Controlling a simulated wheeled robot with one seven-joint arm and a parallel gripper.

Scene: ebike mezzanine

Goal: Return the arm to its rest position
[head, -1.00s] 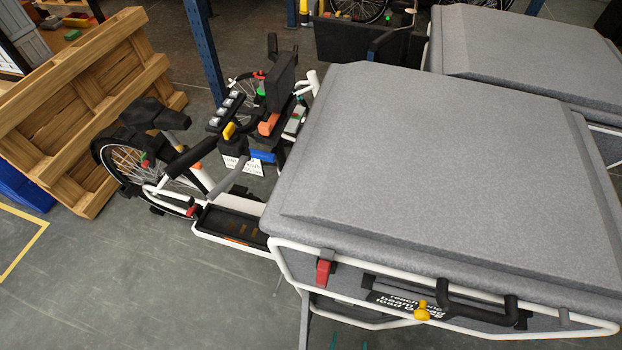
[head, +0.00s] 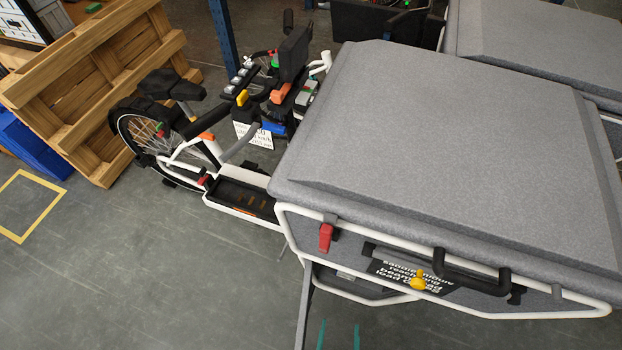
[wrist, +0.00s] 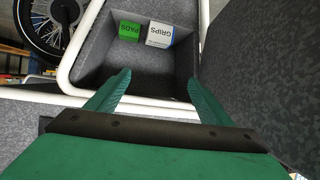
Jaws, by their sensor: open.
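My gripper (head: 339,336) shows in the head view only as two teal fingertips at the bottom edge, apart from each other. The rest of my arm is out of that view. In the wrist view my gripper (wrist: 158,77) is open, with nothing between its two green fingers. Beyond the fingertips is a grey-lined compartment (wrist: 118,84) with a white frame. A green box marked PADS (wrist: 129,31) and a white box marked GRIPS (wrist: 160,34) stand inside it. My gripper's exact distance from the compartment cannot be told.
A cargo bike with a grey cover (head: 450,150), red latch (head: 325,237) and black handle (head: 470,275) fills the right. A second grey cover (head: 535,45) is behind. A wooden pallet (head: 95,90) and blue bin (head: 30,145) stand left. The floor (head: 150,280) at lower left is clear.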

